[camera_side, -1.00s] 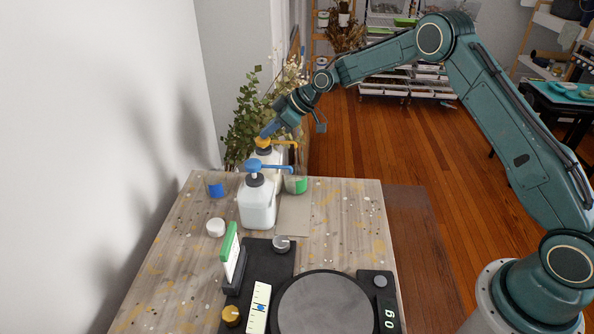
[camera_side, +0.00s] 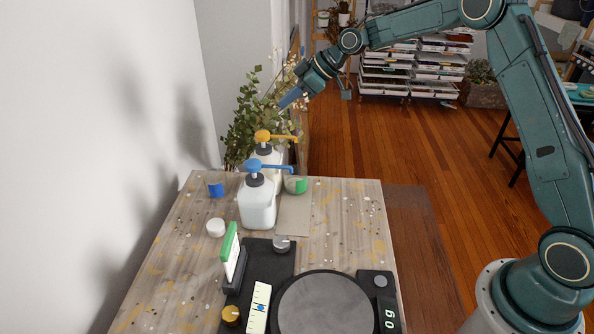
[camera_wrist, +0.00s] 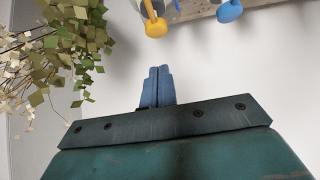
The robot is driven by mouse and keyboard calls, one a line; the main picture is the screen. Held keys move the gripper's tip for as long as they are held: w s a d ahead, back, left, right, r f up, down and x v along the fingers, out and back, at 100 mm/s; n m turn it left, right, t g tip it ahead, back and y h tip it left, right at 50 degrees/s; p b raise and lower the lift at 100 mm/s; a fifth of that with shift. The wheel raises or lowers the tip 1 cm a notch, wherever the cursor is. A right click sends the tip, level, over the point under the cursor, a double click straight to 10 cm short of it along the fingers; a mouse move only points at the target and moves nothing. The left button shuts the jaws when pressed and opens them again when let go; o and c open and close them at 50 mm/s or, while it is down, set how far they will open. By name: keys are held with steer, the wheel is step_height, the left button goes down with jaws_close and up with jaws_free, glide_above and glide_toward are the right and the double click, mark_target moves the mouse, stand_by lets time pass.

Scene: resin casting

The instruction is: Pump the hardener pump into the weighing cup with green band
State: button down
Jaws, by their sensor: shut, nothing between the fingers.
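A white bottle with a yellow pump head (camera_side: 263,136) stands at the far end of the table, partly hidden behind a white bottle with a blue pump head (camera_side: 254,165). No readable label shows which holds hardener. The cup with a green band (camera_side: 296,185) stands just right of the bottles, near the spouts; its contents cannot be made out. My gripper (camera_side: 284,104) is shut and empty, above and apart from the yellow pump head. In the wrist view my shut fingers (camera_wrist: 160,72) point toward the yellow head (camera_wrist: 155,27) and blue head (camera_wrist: 230,11).
A blue cup (camera_side: 215,188) and a white lid-like piece (camera_side: 215,228) lie left of the bottles. A scale (camera_side: 325,305) reading 0 g and a green-and-white upright card (camera_side: 231,252) are nearer the front. A leafy plant (camera_side: 245,125) stands behind the table.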

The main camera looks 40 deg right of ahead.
steer(key=shift+v, duration=1.2)
steer(key=shift+r, duration=0.1)
steer(key=s+a+r+m+h, duration=0.1)
steer(key=s+r+m+h, duration=0.1)
steer(key=s+r, duration=0.6)
steer(key=s+a+r+m+h, duration=0.2)
steer(key=s+r, duration=0.1)
steer(key=s, duration=0.9)
steer(key=s+d+f+m+h, duration=0.1)
steer(key=s+m, duration=0.1)
steer(key=s, duration=0.9)
steer(key=s+d+f+m+h, duration=0.1)
steer(key=s+d+f+m, duration=0.1)
steer(key=s, duration=1)
steer(key=shift+s+f+m+g, duration=0.25)
steer(key=shift+s+m+g, duration=0.15)
steer(key=shift+m, duration=0.1)
